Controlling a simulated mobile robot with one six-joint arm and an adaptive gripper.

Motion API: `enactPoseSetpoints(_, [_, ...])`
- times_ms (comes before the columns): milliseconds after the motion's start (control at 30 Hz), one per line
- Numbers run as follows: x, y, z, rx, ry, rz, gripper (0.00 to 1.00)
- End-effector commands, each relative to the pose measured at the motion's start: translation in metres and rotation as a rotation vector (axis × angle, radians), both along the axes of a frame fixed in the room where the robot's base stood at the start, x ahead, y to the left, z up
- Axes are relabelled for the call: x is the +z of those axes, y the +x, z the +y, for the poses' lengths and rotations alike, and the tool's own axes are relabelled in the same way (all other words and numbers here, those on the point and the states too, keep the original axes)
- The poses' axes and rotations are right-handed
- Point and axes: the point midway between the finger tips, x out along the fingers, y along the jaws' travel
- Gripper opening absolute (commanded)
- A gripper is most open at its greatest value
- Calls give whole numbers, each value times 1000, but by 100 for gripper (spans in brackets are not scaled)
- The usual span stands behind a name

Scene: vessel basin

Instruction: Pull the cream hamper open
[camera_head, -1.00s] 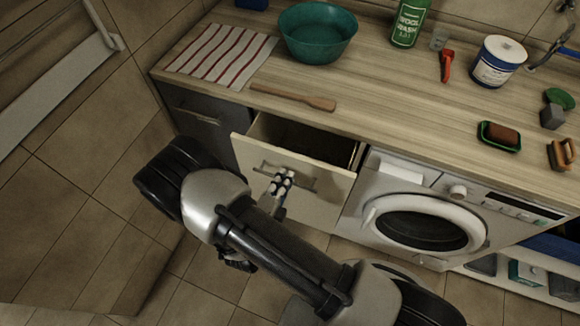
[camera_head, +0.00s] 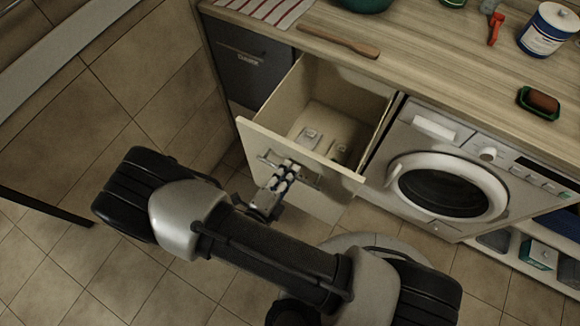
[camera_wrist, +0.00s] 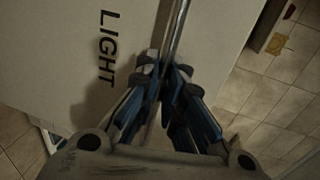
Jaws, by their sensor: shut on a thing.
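The cream hamper (camera_head: 253,136) is a drawer-like front under the counter, pulled well out, with its inside showing from above. Two small pale items (camera_head: 309,135) lie on its floor. In the wrist view its front (camera_wrist: 60,60) carries the word LIGHT. A metal bar handle (camera_wrist: 177,30) runs across the front. My gripper (camera_head: 285,174) is at the handle in the head view. In the wrist view my gripper (camera_wrist: 165,80) has its fingers closed around the bar. My fingers hide part of the handle.
A dark hamper (camera_head: 247,62) is shut at the left. A washing machine (camera_head: 440,170) stands close at the right. The wooden counter (camera_head: 440,60) holds a wooden paddle (camera_head: 337,40), a soap dish (camera_head: 541,103) and a tub (camera_head: 548,30). Tiled floor is clear at the left.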

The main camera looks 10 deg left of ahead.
Motion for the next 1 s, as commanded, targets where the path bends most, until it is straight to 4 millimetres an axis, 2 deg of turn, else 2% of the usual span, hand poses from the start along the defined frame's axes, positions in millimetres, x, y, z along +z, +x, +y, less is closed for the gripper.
enactPoseSetpoints(400, [0, -1, 1, 0, 0, 0, 0])
enactPoseSetpoints(433, [0, -1, 1, 0, 0, 0, 10])
enactPoseSetpoints(733, [0, -1, 1, 0, 0, 0, 30])
enactPoseSetpoints(1000, [0, -1, 1, 0, 0, 0, 30])
